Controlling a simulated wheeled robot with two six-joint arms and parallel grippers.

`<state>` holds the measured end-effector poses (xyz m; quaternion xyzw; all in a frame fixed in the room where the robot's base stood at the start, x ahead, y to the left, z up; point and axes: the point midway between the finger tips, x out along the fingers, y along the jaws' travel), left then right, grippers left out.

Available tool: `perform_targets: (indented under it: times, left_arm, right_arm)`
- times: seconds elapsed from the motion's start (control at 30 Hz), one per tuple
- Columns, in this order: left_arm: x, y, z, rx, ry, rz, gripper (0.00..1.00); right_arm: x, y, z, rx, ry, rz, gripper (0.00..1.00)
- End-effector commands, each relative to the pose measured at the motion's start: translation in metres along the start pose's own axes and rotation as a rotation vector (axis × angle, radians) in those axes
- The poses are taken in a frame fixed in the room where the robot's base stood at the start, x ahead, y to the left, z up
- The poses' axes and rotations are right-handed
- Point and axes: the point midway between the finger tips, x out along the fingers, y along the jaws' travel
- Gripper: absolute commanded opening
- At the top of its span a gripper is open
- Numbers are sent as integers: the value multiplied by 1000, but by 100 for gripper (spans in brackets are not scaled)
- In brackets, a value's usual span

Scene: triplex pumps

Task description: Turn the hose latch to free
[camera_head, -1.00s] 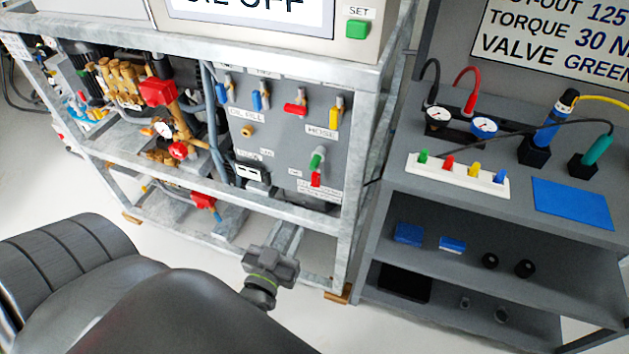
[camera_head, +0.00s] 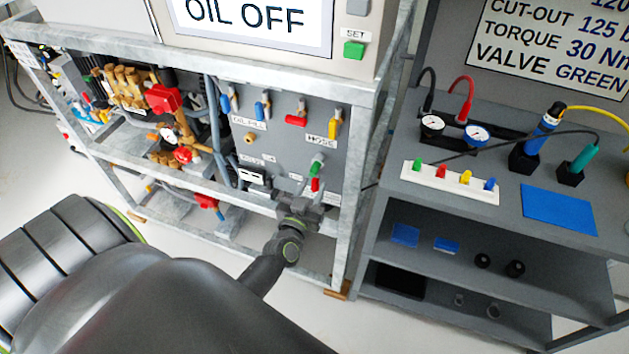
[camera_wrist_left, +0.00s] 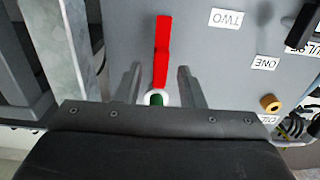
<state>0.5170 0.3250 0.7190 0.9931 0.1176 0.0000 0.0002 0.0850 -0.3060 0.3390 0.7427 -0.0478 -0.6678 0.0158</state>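A small lever with a green end and a red part (camera_head: 315,184) is on the grey panel (camera_head: 280,150), below the HOSE label (camera_head: 321,140). A yellow-handled lever (camera_head: 335,117) hangs just above that label. I cannot tell from the labels which one is the hose latch. My left gripper (camera_head: 304,201) is just below the red and green lever. In the left wrist view, its open fingers (camera_wrist_left: 158,72) stand on either side of the red bar (camera_wrist_left: 161,50), with a gap on both sides. The green end (camera_wrist_left: 156,98) shows partly above the gripper body. My right gripper is out of view.
A galvanised frame rail (camera_head: 230,199) runs below the panel, close to my left gripper. A frame post (camera_head: 352,210) stands to the right. Red (camera_head: 296,120) and blue (camera_head: 259,110) levers are higher up. A grey bench (camera_head: 440,215) is at the right.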

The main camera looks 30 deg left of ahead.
Motion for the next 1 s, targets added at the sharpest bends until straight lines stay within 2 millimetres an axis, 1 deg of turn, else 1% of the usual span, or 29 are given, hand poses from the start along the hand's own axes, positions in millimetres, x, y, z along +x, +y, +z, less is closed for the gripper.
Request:
perform_targets:
  times: [0.03, 0.2, 0.53, 0.57, 0.8, 0.83, 1.0]
  left_arm:
    - [8, 0, 0, 1, 1, 1, 35]
    - [20, 0, 0, 0, 0, 0, 35]
    - [23, 0, 0, 0, 0, 0, 35]
    - [23, 0, 0, 0, 0, 0, 33]
    - [23, 0, 0, 0, 0, 0, 1]
    - [23, 0, 0, 0, 0, 0, 0]
    - [23, 0, 0, -3, 0, 0, 0]
  right_arm:
    - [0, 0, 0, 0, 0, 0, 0]
    - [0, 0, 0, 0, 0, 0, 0]
    - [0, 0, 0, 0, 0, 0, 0]
    - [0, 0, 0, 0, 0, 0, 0]
    - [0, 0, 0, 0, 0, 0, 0]
    - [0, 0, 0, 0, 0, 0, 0]
    - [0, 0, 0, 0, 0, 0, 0]
